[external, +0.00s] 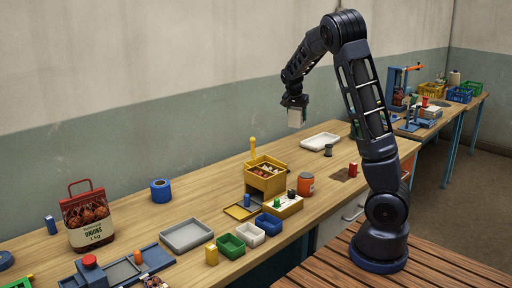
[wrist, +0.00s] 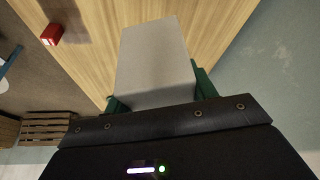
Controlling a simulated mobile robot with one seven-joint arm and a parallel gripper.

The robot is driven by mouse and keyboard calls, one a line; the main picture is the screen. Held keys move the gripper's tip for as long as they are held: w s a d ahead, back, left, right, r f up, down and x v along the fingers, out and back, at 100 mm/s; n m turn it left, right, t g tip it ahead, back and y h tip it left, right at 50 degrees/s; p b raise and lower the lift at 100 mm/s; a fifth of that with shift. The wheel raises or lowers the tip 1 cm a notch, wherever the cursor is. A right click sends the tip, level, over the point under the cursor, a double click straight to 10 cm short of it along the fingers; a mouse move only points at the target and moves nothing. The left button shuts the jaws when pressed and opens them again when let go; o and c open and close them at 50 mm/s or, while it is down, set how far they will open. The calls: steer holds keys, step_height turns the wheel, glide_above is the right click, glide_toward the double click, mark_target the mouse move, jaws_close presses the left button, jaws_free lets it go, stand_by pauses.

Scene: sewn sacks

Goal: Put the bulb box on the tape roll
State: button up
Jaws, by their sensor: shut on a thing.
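My gripper (external: 294,105) is shut on a pale grey-white box, which I take for the bulb box (external: 295,118), and holds it in the air above the back of the long wooden table. In the wrist view the box (wrist: 155,55) sits between the green fingertips of my gripper (wrist: 157,94), its plain face towards the camera. A blue ring-like roll, likely the tape roll (external: 160,194), lies on the table at the left, near the wall, well apart from the box. Its top is bare.
A yellow box (external: 266,182) with a post stands mid-table. A white tray (external: 320,142) lies farther back. An onion sack (external: 88,220) stands left of the blue roll; a grey tray (external: 187,235) is in front. Table around the roll is clear.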

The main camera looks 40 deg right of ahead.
steer(key=w+a+r+n+t, duration=0.1)
steer(key=w+a+r+n, duration=0.15)
steer(key=w+a, duration=0.85)
step_height(320, 180, up, 4)
steer(key=n+t+y, duration=0.2)
steer(key=n+y, duration=0.2)
steer(key=n, duration=0.8)
glide_above(159, 182)
step_height(159, 182, down, 20)
steer(key=shift+r, duration=0.2)
steer(key=shift+f, duration=0.1)
steer(key=o, duration=1)
